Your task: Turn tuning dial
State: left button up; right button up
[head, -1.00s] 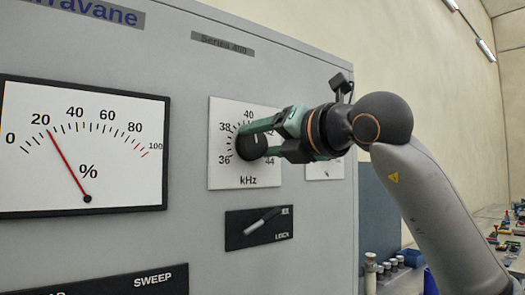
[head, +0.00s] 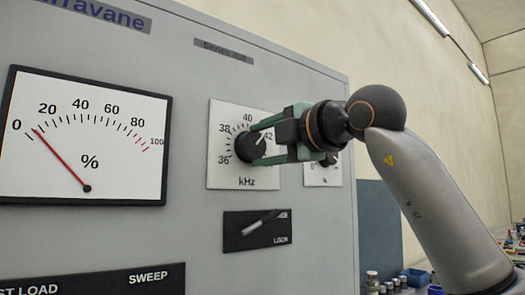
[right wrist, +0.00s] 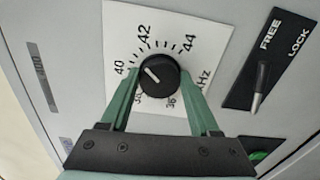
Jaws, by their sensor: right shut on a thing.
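The tuning dial (head: 247,149) is a round black knob on a white kHz scale plate (head: 215,180). It also shows in the right wrist view (right wrist: 158,78), where its white pointer line aims up and left, roughly between 40 and 42. My right gripper (head: 262,143) has its green fingers on either side of the knob and is shut on it; the fingers also flank it in the right wrist view (right wrist: 158,88). The percent meter (head: 120,185) at left has its red needle between 0 and 20. My left gripper is not in view.
Below the dial is a black FREE/LOCK plate (head: 233,240) with a grey lever (head: 262,222), seen also in the right wrist view (right wrist: 258,90). A smaller dial plate (head: 322,178) sits right of the kHz plate, partly behind my gripper. Small jars (head: 385,285) stand at lower right.

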jog(key=shift+m, duration=0.7)
jog(key=shift+b, duration=0.3)
jog(key=shift+m, duration=0.3)
jog(key=o, duration=1.1)
jog(key=shift+c, duration=0.2)
jog(key=o, duration=0.3)
